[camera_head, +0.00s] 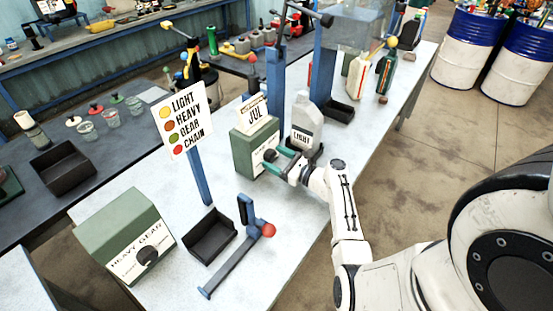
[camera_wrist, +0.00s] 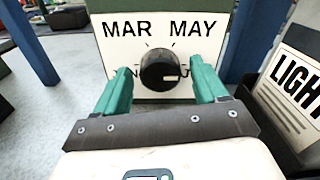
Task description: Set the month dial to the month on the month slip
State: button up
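The month dial is a black round knob (camera_wrist: 158,68) on the white face of a green box (camera_head: 243,150). The face reads MAR at upper left and MAY at upper right; the lower labels are partly hidden by my fingers and the knob. The knob's pale mark sits on its right side, slightly low. The month slip (camera_head: 256,113), on top of the box, reads JUL. My gripper (camera_wrist: 160,75) is open, with one teal finger left and one right of the knob and gaps visible between. In the head view my gripper (camera_head: 272,161) is at the box's front.
A grey jug labelled LIGHT (camera_head: 303,125) stands close right of the box. A signboard (camera_head: 184,119) on a blue post (camera_head: 200,175) stands left. A HEAVY GEAR box (camera_head: 125,235), a black tray (camera_head: 210,235) and a lever with a red ball (camera_head: 267,230) are nearer on the bench.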

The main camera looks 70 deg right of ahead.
jog(key=b+v, duration=0.1)
jog(key=v, duration=0.9)
jog(key=shift+s+b, duration=0.4)
dwell(0.4)
